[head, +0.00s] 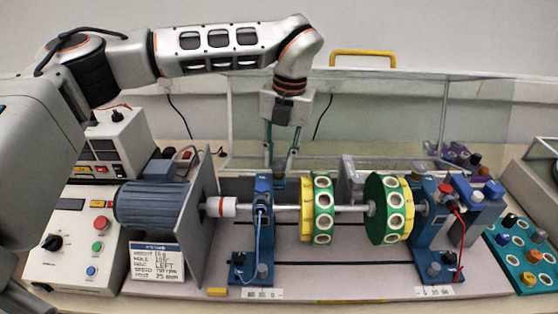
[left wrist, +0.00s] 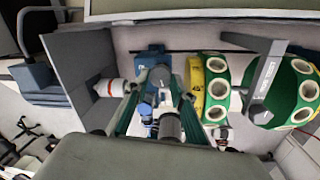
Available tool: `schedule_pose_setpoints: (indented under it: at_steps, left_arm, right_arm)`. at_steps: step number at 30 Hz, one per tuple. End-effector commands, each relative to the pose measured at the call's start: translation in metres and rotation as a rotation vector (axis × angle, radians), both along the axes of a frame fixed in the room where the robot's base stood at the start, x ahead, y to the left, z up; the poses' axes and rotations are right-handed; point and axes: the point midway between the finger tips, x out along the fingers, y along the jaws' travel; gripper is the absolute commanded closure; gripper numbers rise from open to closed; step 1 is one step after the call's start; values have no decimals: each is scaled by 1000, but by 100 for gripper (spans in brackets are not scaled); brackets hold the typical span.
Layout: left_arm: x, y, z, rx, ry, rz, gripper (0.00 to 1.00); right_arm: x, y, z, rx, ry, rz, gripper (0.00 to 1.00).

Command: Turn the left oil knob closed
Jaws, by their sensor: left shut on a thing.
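The left blue bearing stand (head: 262,212) holds the shaft to the right of the motor. A grey oil knob (head: 279,171) shows at the back of this stand, and it also appears in the left wrist view (left wrist: 160,77). My left gripper (head: 281,152) reaches down from above, with its green fingers on either side of the knob. In the left wrist view the fingers (left wrist: 156,84) converge on it, shut on it. The contact is partly hidden and the knob's turn angle is not readable. My right gripper is in neither view.
A blue-grey motor (head: 153,203) and a grey upright plate (head: 203,220) stand to the left. Two green-yellow discs (head: 322,210) (head: 376,209) sit on the shaft at right. A clear guard frame stands behind. A yellow handle (head: 363,53) is above it.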

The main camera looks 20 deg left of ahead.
Motion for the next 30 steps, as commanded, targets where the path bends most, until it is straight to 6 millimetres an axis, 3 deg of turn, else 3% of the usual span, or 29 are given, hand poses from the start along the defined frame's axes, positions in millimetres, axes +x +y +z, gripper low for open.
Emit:
schedule_pose_setpoints:
  at_steps: [30]
  left_arm:
    - [4,0,-1,-1,-1,951,97]
  right_arm:
    - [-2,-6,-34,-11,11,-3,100]
